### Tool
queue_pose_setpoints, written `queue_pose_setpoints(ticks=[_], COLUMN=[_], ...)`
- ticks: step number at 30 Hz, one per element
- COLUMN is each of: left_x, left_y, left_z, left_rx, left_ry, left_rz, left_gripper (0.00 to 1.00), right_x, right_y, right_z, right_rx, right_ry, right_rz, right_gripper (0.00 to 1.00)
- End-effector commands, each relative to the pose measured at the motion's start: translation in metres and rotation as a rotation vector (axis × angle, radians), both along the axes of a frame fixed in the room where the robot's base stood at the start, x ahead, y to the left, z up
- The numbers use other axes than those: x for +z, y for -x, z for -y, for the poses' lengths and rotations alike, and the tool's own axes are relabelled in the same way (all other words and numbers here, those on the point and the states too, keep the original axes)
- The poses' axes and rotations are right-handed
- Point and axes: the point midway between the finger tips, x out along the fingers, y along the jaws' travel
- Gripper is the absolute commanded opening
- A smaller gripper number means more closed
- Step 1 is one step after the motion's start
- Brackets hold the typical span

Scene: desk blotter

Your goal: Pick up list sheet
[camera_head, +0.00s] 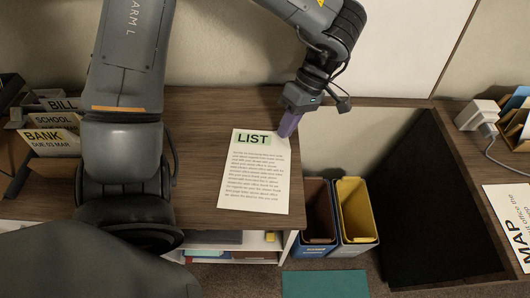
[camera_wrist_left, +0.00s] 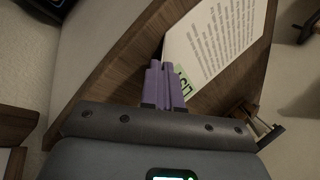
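The list sheet (camera_head: 255,185) is a white page with lines of text and a green-marked "LIST" heading. It lies on the wooden desk by the right edge of the desktop. My left gripper (camera_head: 286,128) is at its upper right corner, with purple fingers pointing down. The left wrist view shows the fingers (camera_wrist_left: 163,68) close together with the sheet (camera_wrist_left: 215,40) running up to their tips. They appear shut on its corner, though the fingers hide the contact itself. My right gripper is in neither view.
Card files with a "BANK" card (camera_head: 48,142) stand at the left. A dark bin (camera_head: 318,212) and a yellow-lined bin (camera_head: 356,208) are below the desk edge.

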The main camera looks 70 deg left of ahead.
Motion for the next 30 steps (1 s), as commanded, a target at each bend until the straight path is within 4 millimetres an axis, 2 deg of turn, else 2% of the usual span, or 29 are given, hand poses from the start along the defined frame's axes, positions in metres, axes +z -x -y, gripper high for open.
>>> queue_pose_setpoints(ticks=[8, 14, 19, 30], left_x=[0.008, 0.031, 0.068, 0.183], left_y=[0.0, 0.0, -0.001, -0.001], left_z=[0.0, 0.0, 0.0, 0.0], left_rx=[0.0, 0.0, 0.0, 0.0], left_ry=[-0.001, -0.002, -0.004, 0.0], left_rz=[0.001, 0.002, 0.003, 0.002], left_gripper=[0.0, 0.0, 0.0, 0.0], right_x=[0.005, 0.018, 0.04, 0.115], right_y=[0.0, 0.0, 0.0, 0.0], right_z=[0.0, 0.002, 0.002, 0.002], right_rx=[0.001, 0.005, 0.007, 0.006], right_ry=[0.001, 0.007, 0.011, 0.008], right_rz=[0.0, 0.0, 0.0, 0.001], right_gripper=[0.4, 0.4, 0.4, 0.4])
